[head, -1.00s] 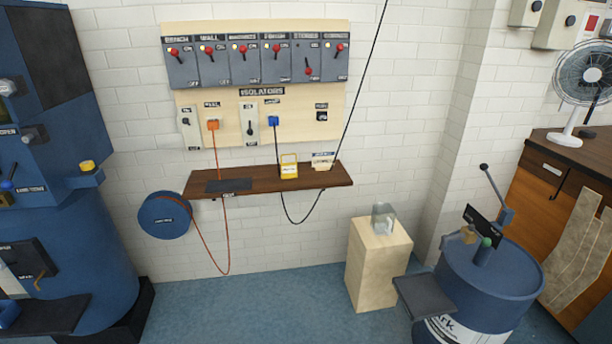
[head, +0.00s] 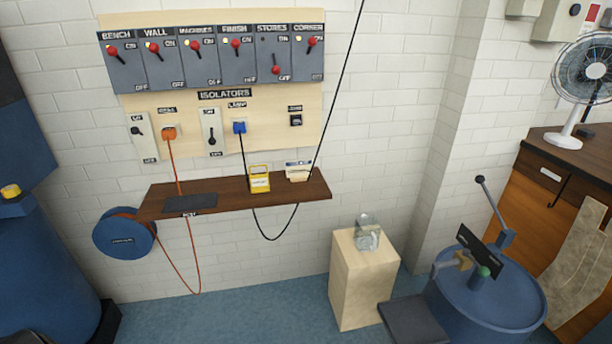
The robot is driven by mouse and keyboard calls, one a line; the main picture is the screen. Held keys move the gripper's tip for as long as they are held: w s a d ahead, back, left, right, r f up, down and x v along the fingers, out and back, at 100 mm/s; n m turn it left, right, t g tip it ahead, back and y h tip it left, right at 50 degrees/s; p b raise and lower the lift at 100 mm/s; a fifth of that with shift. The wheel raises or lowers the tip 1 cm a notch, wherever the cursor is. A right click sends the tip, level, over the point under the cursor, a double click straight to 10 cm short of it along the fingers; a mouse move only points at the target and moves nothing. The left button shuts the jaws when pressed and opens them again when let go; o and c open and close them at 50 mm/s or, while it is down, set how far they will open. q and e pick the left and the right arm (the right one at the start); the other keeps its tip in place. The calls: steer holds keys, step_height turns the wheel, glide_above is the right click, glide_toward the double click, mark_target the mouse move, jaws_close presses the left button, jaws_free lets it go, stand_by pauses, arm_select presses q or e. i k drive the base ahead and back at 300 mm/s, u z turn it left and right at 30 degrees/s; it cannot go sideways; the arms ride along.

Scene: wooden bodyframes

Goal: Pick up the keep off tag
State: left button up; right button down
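A small yellow tag with a white label (head: 260,181), which looks like the keep off tag, stands upright on the brown wooden shelf (head: 225,204) below the isolator board. Its lettering is too small to read. A loop shows at its top. Neither of my grippers is in the head view.
On the shelf are a dark mat (head: 190,203) and a small cream card holder (head: 298,172). A black cord hangs past the shelf, and an orange cord runs to a blue reel (head: 124,234). A wooden plinth (head: 364,280) and a blue drum (head: 487,295) stand right. Blue floor lies below.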

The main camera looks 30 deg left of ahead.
mark_target(259, 182)
steer(key=z, duration=0.25)
steer(key=i, duration=1)
steer(key=u, duration=0.55)
steer(key=i, duration=0.55)
steer(key=u, duration=0.3)
